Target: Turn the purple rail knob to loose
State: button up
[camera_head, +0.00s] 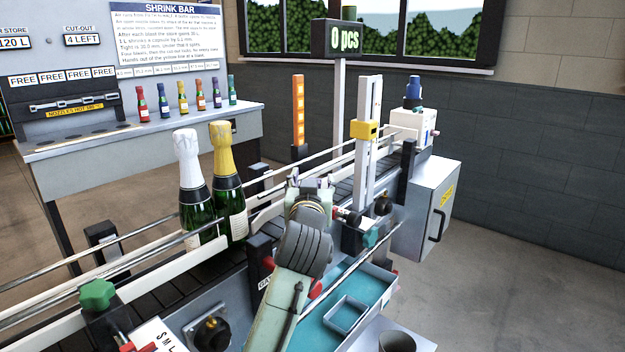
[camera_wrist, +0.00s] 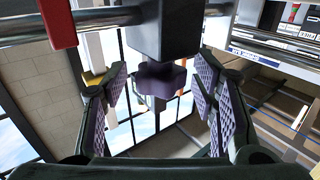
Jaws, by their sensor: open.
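The purple rail knob (camera_wrist: 160,80) shows in the wrist view, lobed and dark purple, under a dark block on a metal rod. My gripper (camera_wrist: 161,98) is open, with one ridged finger pad on each side of the knob. Gaps show between the knob and both pads, so neither appears to touch it. In the head view my gripper (camera_head: 311,184) is at the conveyor's near rail, right of the bottles. I cannot make out the purple knob there; my arm and gripper seem to hide it. I cannot read the knob's setting.
A white-topped bottle (camera_head: 195,200) and a gold-topped bottle (camera_head: 230,190) stand on the conveyor. A green knob (camera_head: 97,294) is at the near left, and a teal knob (camera_head: 371,238) is right of my gripper. A yellow-collared post (camera_head: 368,150) stands close behind it.

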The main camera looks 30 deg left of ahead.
jog(key=c, duration=1.2)
